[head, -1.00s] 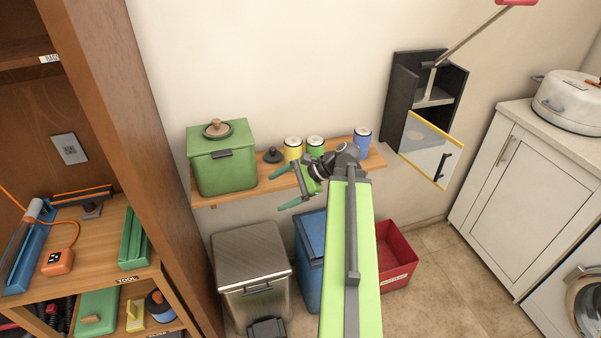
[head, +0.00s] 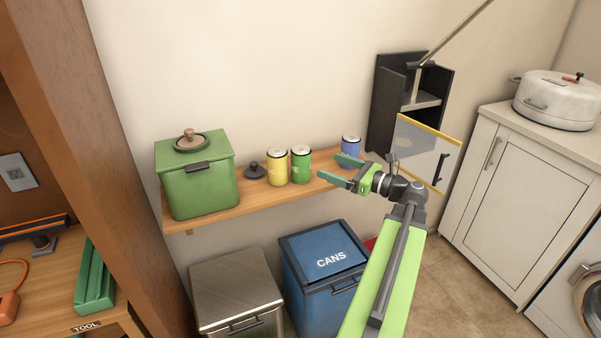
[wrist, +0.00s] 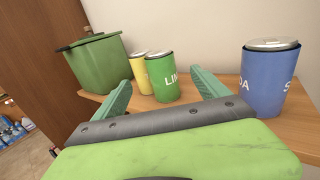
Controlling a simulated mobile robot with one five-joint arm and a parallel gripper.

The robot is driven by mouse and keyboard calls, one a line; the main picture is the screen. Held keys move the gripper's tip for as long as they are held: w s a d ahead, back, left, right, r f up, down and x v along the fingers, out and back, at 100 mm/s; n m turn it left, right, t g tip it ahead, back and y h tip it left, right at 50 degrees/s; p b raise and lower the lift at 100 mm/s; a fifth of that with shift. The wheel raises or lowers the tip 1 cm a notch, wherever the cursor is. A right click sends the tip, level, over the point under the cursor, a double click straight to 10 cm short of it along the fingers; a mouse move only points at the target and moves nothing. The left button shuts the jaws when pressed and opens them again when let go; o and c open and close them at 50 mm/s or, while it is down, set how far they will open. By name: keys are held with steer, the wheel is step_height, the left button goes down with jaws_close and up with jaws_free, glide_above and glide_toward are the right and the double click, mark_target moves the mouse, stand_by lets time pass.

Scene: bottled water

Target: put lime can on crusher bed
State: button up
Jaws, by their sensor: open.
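The green lime can (head: 301,165) stands upright on the wooden wall shelf, close to the right of a yellow can. In the wrist view the lime can (wrist: 163,77) shows its lettering between my two fingers, beyond their tips. My gripper (head: 335,169) is open and empty at the shelf's front, to the right of the lime can and apart from it. The crusher (head: 408,100) is a dark wall-mounted box at the right with a long lever. Its grey bed (head: 424,101) shows inside. Its clear, yellow-edged door (head: 426,150) hangs open at the front.
A yellow can (head: 277,168), a dark knob-topped piece (head: 255,171) and a green bin (head: 199,183) stand left on the shelf (head: 226,215). A blue soda can (head: 350,150) stands right, behind my gripper. A blue CANS bin (head: 322,290) stands below.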

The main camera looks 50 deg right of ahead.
mark_target(307, 151)
steer(key=w, duration=0.2)
steer(key=w+a, duration=0.1)
steer(key=w, duration=0.1)
steer(key=shift+w, duration=0.35)
steer(key=w, duration=0.3)
steer(key=w+a, duration=0.1)
steer(key=w, duration=0.1)
steer(key=shift+f, duration=0.3)
jaws_close()
steer(key=shift+r, duration=0.15)
step_height(307, 151, up, 4)
steer(key=p, duration=0.4)
steer(key=shift+r, duration=0.25)
steer(key=s+d+r+p, duration=0.6)
steer(key=s, duration=0.3)
steer(key=shift+s+d, duration=0.35)
steer(key=shift+d, duration=0.05)
